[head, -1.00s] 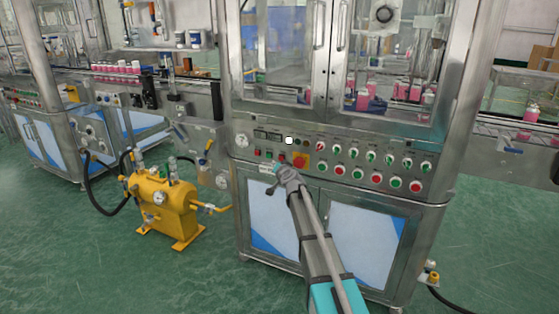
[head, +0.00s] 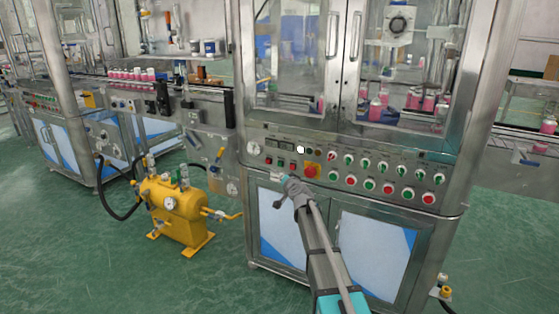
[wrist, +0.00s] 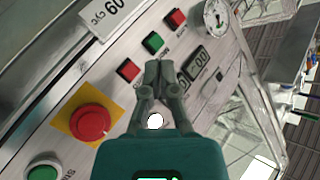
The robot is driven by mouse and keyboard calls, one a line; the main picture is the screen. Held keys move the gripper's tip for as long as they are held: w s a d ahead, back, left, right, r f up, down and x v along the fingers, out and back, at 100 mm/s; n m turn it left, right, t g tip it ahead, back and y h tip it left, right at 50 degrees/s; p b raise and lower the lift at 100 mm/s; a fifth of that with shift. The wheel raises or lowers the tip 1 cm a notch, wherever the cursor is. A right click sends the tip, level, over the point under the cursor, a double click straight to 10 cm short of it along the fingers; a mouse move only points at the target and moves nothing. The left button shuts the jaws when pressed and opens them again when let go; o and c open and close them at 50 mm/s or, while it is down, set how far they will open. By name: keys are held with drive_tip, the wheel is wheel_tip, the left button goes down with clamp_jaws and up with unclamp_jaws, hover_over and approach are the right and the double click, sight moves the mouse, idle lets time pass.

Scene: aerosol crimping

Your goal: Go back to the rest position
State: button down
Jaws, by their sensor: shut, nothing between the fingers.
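My gripper (head: 280,177) is in front of the lower left part of the crimping machine's control panel (head: 342,193) in the head view. In the wrist view my gripper (wrist: 163,68) has its grey fingers together, with nothing between them. The fingertips overlap the panel picture close to a green button (wrist: 153,42) and a red button (wrist: 128,70). Whether they touch the panel cannot be told. A large red emergency button on a yellow plate (wrist: 90,122) shows at the lower left of the wrist view.
A yellow tank (head: 175,208) stands on the green floor left of the machine. Glass doors (head: 290,60) rise above the panel, and cabinet doors (head: 370,255) are below it. Pink-filled bottles (head: 145,75) stand on the line at left. Open floor (head: 90,260) lies at the lower left.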

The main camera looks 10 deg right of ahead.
drive_tip(key=s+a+f+n+g, duration=0.2)
drive_tip(key=s+f+g, duration=0.15)
drive_tip(key=s, duration=0.35)
drive_tip(key=s+a+f+n+g+y, duration=0.1)
drive_tip(key=s+f+g, duration=0.25)
drive_tip(key=s, duration=0.45)
drive_tip(key=s+a+f+n+g, duration=0.2)
drive_tip(key=s+f, duration=0.2)
drive_tip(key=s, duration=0.3)
drive_tip(key=s+d+f+g+h, duration=0.2)
drive_tip(key=s+d+g, duration=0.15)
drive_tip(key=s, duration=0.75)
drive_tip(key=s+d+f+g+h, duration=0.2)
drive_tip(key=s+f+g, duration=0.15)
drive_tip(key=s, duration=0.75)
wheel_tip(320, 180, up, 29)
drive_tip(key=p, duration=2.8)
drive_tip(key=shift+w+p, duration=0.3)
drive_tip(key=shift+w, duration=0.05)
drive_tip(key=shift+w+r, duration=0.1)
drive_tip(key=shift+w, duration=0.05)
